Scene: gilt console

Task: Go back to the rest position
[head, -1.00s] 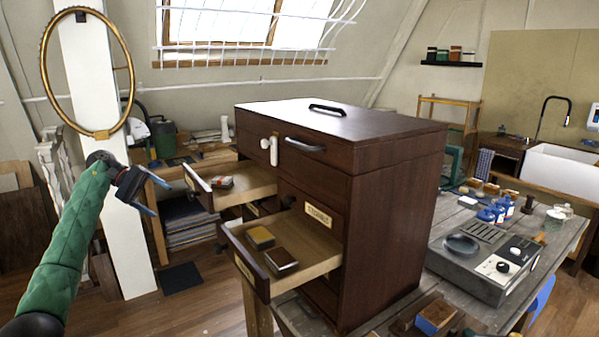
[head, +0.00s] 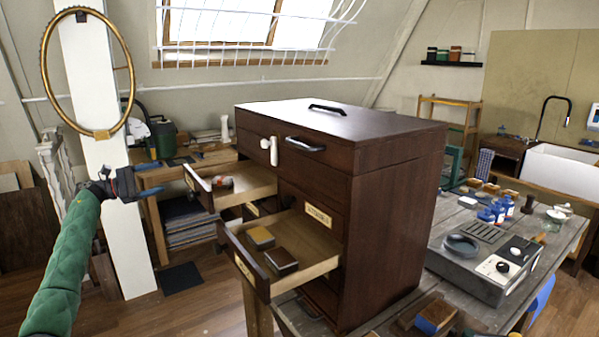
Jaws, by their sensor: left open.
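My left gripper (head: 150,178) is open and empty at the left of the head view. Its two blue-tipped fingers point right, apart from the drawers, in front of the white post. The green-sleeved left arm comes up from the lower left. The dark wooden cabinet (head: 395,210) stands in the middle with two drawers pulled out. The upper open drawer (head: 252,183) holds a small red and white thing (head: 222,182). My right gripper is not in view.
The cabinet stands on a grey workbench (head: 465,222). A grey device with a round dish (head: 490,262), blue bottles (head: 498,211) and a blue-sided block (head: 435,316) are on the right. A white post (head: 125,240) with a gold ring (head: 45,75) stands behind the left arm.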

